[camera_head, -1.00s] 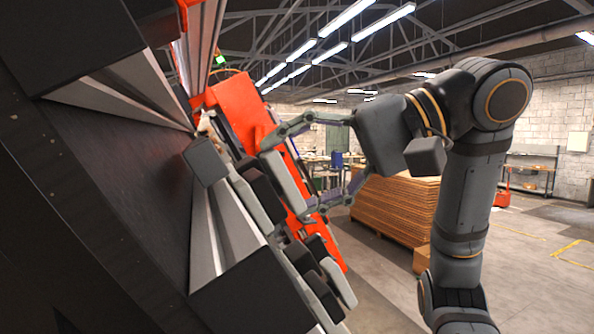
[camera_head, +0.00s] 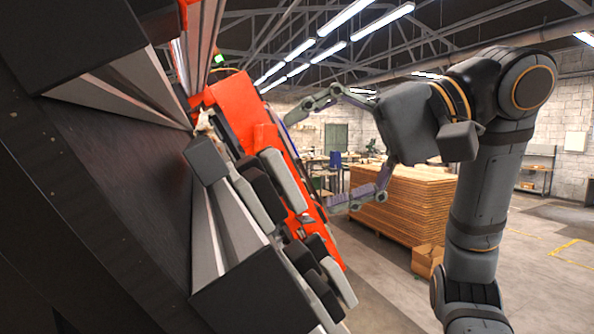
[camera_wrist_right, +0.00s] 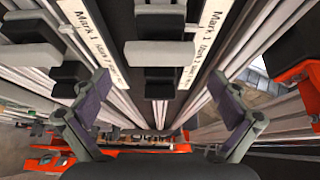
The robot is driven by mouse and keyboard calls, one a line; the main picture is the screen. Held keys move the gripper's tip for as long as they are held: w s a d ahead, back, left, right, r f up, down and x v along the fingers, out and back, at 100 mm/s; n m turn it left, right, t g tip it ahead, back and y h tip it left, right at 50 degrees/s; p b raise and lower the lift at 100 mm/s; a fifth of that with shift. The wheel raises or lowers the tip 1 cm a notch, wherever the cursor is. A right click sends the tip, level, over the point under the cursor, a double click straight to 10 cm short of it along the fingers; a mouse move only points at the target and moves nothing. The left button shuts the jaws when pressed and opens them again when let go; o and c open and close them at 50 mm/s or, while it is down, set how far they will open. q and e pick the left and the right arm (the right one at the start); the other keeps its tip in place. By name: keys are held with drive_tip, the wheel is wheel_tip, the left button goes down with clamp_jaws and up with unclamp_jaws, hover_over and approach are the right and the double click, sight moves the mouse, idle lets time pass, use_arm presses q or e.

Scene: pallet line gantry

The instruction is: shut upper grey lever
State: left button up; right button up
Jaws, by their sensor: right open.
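The upper grey lever (camera_head: 285,180) is a light grey bar on a black block, standing out from the profiled rail assembly in the head view. I cannot tell for sure whether it is shut. My right gripper (camera_head: 311,160) is open and empty, just right of this lever and apart from it. In the right wrist view, the spread fingers of the gripper (camera_wrist_right: 160,90) flank a grey bar (camera_wrist_right: 160,53) on a black block, and nothing is between the fingertips. My left gripper is not in view.
More grey and black levers (camera_head: 338,282) sit lower on the assembly. An orange-red panel (camera_head: 237,108) stands behind. White printed strips (camera_wrist_right: 205,43) run along the rails. A stack of brown boards (camera_head: 405,205) and a cardboard box (camera_head: 427,261) stand on the floor beyond.

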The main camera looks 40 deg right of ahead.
drive_tip(key=v, duration=0.4)
drive_tip(key=shift+s+d+r, duration=0.15)
drive_tip(key=shift+s+d, duration=0.1)
drive_tip(key=shift+s, duration=0.05)
drive_tip(key=shift+s+d, duration=0.1)
drive_tip(key=shift+s, duration=0.05)
